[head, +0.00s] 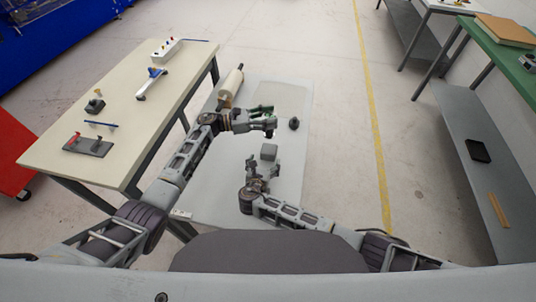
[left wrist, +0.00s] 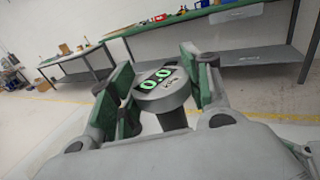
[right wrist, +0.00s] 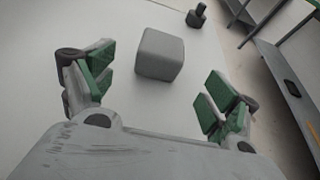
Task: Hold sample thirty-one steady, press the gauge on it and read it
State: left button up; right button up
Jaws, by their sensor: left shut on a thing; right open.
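A grey foam block (head: 269,152) sits on the pale table in front of my right gripper (head: 260,178). No number is legible on it. In the right wrist view the block (right wrist: 160,54) is just beyond the open, empty fingers (right wrist: 157,78), not touching them. My left gripper (head: 268,117) is shut on the gauge, above the table and farther out than the block. The left wrist view shows the round grey gauge (left wrist: 164,92) between the green finger pads, its lit green display reading 0.0. The gauge is apart from the block.
A small dark knobbed object (head: 294,123) stands on the table (head: 231,205) right of my left gripper. A pale roll (head: 231,87) lies at the far left. A side bench (head: 134,135) with small tools is at left; a green-topped bench (head: 506,61) is at right.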

aim_at(267, 156)
jog(key=shift+x, duration=3.95)
jog(key=shift+c, duration=0.5)
jog(key=c, duration=1)
pick_arm(q)
jog(key=shift+a, duration=0.1)
jog(key=shift+f, duration=3.95)
